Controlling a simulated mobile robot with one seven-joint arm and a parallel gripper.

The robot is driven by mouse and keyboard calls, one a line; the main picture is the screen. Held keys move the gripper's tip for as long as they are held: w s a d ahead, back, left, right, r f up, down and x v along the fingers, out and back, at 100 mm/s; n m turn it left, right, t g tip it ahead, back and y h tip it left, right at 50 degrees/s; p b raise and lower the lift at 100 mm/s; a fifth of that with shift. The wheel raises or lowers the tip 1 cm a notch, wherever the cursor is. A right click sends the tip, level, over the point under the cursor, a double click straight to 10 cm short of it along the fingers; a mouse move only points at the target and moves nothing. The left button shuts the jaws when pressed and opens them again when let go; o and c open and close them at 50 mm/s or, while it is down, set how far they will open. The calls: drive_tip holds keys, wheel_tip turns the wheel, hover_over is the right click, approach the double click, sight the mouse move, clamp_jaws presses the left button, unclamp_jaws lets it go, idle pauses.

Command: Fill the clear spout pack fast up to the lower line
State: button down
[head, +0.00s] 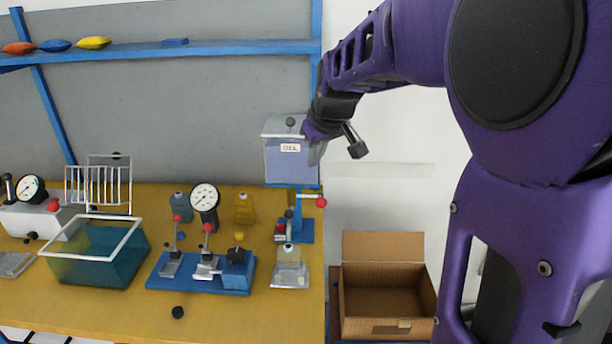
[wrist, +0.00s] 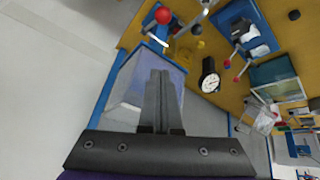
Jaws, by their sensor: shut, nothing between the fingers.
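The clear spout pack (head: 289,272) stands upright on the bench's right end, below a labelled tank (head: 290,160) of bluish liquid. Its fill lines and level are too small to read. The tank sits on a blue stand with a red-knobbed lever (head: 321,202) sticking out to the right; a red knob also shows in the wrist view (wrist: 163,16). My gripper (head: 316,156) is by the tank's right side, above the lever, touching neither pack nor lever. In the wrist view its fingers (wrist: 161,80) are together and empty, in front of the tank.
Yellow (head: 244,209) and teal (head: 181,206) packs stand behind. A teal bin (head: 95,262) is further left. An open cardboard box (head: 385,300) is right of the bench.

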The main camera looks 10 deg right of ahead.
sight(321, 199)
wheel_tip(321, 199, down, 9)
drive_tip(key=w, duration=0.1)
drive_tip(key=shift+w+d+f, duration=0.15)
drive_tip(key=shift+w+d, duration=0.05)
drive_tip(key=shift+d, duration=0.15)
drive_tip(key=shift+f+b, duration=0.15)
drive_tip(key=shift+b, duration=0.45)
